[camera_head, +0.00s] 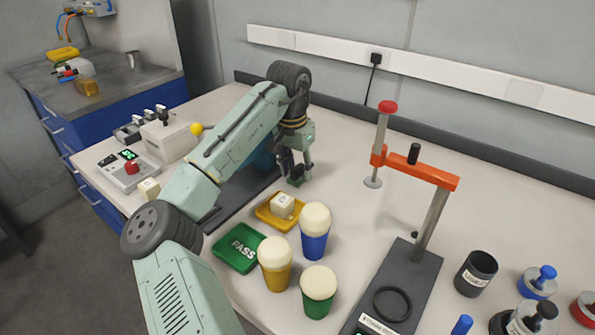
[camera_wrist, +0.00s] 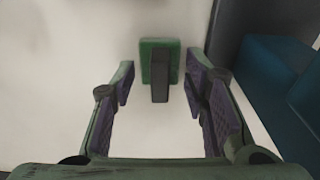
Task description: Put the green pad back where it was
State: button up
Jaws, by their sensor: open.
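A small green pad (camera_wrist: 160,48) with a dark upright grip (camera_wrist: 160,88) is straight ahead of my gripper in the wrist view. In the head view the green pad (camera_head: 296,182) is low beneath the fingers, partly hidden by them, on or close to the white table. My gripper (camera_wrist: 158,86) is open, with its purple-lined fingers either side of the dark grip and a gap on both sides. In the head view my gripper (camera_head: 297,167) points down over the table, right of a dark mat. I cannot tell how far the fingertips are above the table.
A yellow tray (camera_head: 263,220) with a white cube (camera_head: 283,205), a green PASS tray (camera_head: 228,258) and three foam-topped cups (camera_head: 314,243) stand nearer the front. An orange-armed press (camera_head: 430,173) stands to the right. A white box device (camera_head: 172,142) stands left. The table behind the gripper is clear.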

aim_at(294, 170)
notch_tip(294, 170, up, 11)
jog(key=s, duration=0.1)
jog(key=shift+a+b, duration=0.4)
